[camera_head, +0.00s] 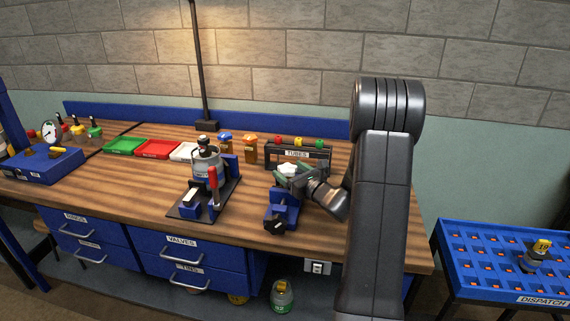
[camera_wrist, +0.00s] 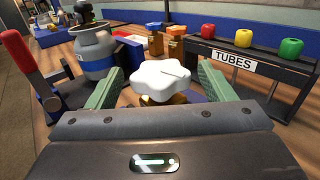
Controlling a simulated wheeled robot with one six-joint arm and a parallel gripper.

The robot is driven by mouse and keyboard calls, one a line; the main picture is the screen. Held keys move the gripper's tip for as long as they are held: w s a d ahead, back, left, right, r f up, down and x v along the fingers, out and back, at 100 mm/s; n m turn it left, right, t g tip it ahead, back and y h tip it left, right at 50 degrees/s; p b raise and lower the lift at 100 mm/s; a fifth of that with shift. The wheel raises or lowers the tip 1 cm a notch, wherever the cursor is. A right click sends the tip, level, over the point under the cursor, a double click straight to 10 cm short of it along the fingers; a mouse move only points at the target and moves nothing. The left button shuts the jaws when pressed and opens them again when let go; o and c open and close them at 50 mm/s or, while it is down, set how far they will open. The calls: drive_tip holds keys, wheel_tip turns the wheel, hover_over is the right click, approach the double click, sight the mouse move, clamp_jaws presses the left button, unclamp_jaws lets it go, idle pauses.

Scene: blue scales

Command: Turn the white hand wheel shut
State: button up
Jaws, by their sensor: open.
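The white hand wheel (camera_wrist: 161,81) is lobed and sits between the two green fingers of my gripper (camera_wrist: 161,88) in the wrist view. A brassy part shows just under the wheel. The fingers are open, one on each side, and I cannot tell whether either touches the wheel. In the head view the wheel (camera_head: 288,168) is partly hidden by my gripper (camera_head: 292,174), above a blue vise-like holder (camera_head: 281,207) on the wooden bench. My arm comes in from the right.
A grey cylinder rig with a red lever (camera_head: 212,178) stands close on the left. The TUBES rack (camera_head: 299,156) with red, yellow and green caps is just behind. Orange and blue-topped bottles (camera_head: 250,150) stand behind. The bench's front right is bare.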

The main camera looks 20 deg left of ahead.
sight(282, 164)
drive_tip(key=shift+x, duration=1.75)
drive_tip(key=c, duration=1)
drive_tip(key=shift+o, duration=0.2)
